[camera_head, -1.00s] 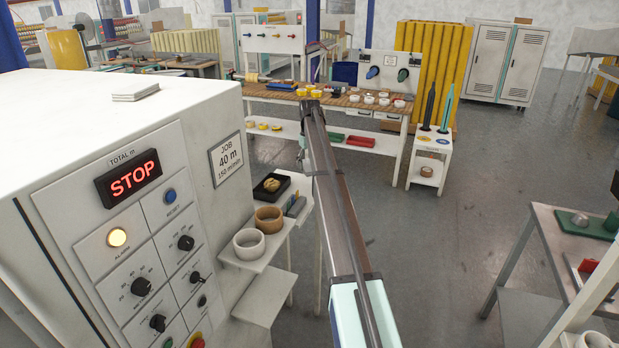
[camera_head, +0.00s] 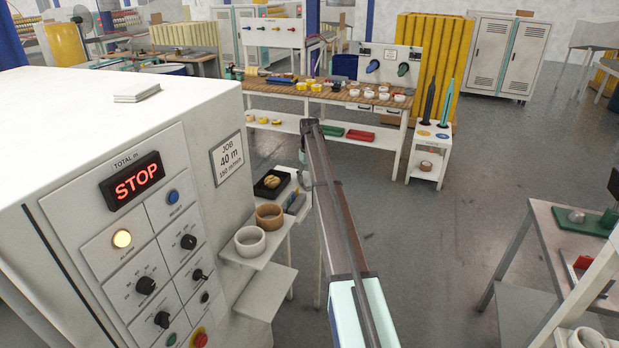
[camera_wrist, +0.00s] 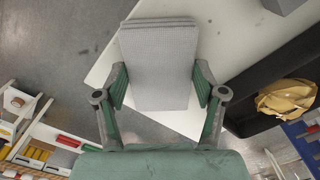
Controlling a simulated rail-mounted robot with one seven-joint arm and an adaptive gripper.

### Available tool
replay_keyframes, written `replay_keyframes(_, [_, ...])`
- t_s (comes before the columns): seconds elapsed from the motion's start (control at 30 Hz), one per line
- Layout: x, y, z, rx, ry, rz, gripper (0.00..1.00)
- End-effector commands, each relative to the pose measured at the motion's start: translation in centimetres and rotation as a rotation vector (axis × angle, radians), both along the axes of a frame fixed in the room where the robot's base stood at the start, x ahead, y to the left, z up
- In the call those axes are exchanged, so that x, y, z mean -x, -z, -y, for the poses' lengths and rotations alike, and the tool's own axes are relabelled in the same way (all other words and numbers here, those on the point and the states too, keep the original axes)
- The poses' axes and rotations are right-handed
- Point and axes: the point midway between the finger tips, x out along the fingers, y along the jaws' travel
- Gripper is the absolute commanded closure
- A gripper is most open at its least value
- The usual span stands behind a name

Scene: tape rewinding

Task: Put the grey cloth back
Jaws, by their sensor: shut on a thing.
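The grey cloth (camera_wrist: 158,65) is a folded, layered, finely textured pad in the wrist view. My gripper (camera_wrist: 160,88) is shut on it, with one green-padded finger at each side edge. The cloth overlaps a white shelf surface (camera_wrist: 225,45); I cannot tell whether it touches it. In the head view my arm reaches to the right side of the white machine, and the gripper and cloth are mostly hidden there.
A black tray (camera_wrist: 242,118) with a crumpled tan-yellow thing (camera_wrist: 288,97) lies right beside the cloth. The white machine (camera_head: 70,115) stands at left, with tape rolls (camera_head: 250,241) on its side shelf.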

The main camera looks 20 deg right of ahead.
Motion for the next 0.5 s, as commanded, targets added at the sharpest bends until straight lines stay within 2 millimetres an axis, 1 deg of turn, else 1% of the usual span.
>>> replay_keyframes(0.07, [0.0,0.23,0.0,0.0,0.0,0.0,0.58])
replay_keyframes(0.1, [0.0,0.18,0.0,0.0,0.0,0.0,0.19])
replay_keyframes(0.13, [0.0,0.17,0.0,0.0,0.0,0.0,0.09])
replay_keyframes(0.17, [0.0,0.16,0.0,0.0,0.0,0.0,0.05])
replay_keyframes(0.5, [-0.01,0.06,0.0,0.0,0.0,0.0,0.05])
